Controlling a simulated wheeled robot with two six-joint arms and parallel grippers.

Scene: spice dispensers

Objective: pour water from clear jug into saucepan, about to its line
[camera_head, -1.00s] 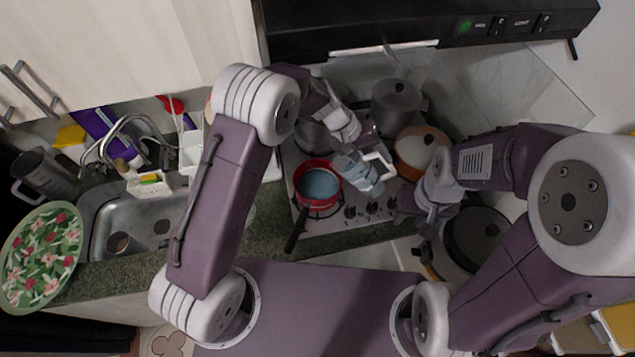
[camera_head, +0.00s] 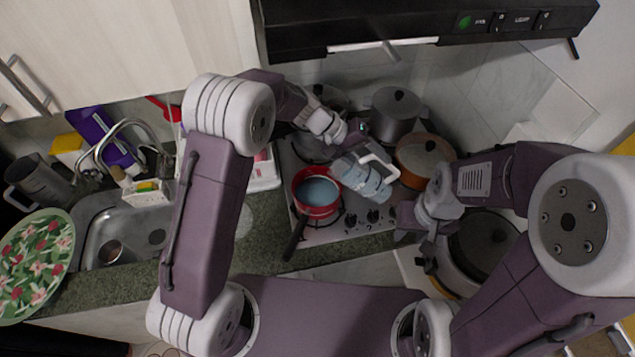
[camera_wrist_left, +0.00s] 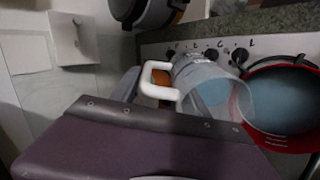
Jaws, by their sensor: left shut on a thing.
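The clear jug (camera_head: 366,182) with a white handle (camera_head: 381,163) is tilted beside the red saucepan (camera_head: 318,192), on its right. Bluish water shows in the jug and in the saucepan; I cannot make out a stream or the line. The left wrist view shows the jug (camera_wrist_left: 205,82) with its mouth close to the saucepan (camera_wrist_left: 285,143). My left gripper (camera_head: 358,146) is shut on the jug; its fingertips are mostly hidden. My right gripper (camera_head: 410,222) is to the lower right, apart from the jug, and its jaws are unclear.
The saucepan sits on the hob, its dark handle (camera_head: 295,238) pointing toward the front. A grey lidded pot (camera_head: 394,110) and an orange lidded pan (camera_head: 424,160) stand behind and right of the jug. A large lidded pot (camera_head: 484,240) is near my right arm. The sink is left.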

